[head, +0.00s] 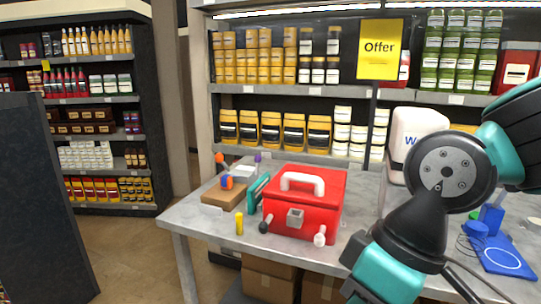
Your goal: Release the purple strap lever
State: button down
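A small purple piece (257,157), which may be the strap lever, stands up at the back of the table behind the red box. It is only a few pixels wide, so its shape and whether it is latched cannot be told. A pale grey object (240,168) lies below it, partly hidden by nearer things. An orange knob (219,158) stands to its left. My arm comes in from the right and covers the table's front right. My gripper is not in view, as the arm runs out at the bottom edge.
A red box (306,215) with a white handle stands mid-table. Left of it are a teal item (258,193), a brown block (223,195) with a blue-and-orange piece, and a yellow cylinder (239,223). A white container (414,130) and blue device (500,258) are right. Shelves stand behind.

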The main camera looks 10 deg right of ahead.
aim_at(258, 159)
jog(key=z, duration=0.25)
jog(key=i, duration=1.05)
jog(key=u, duration=0.35)
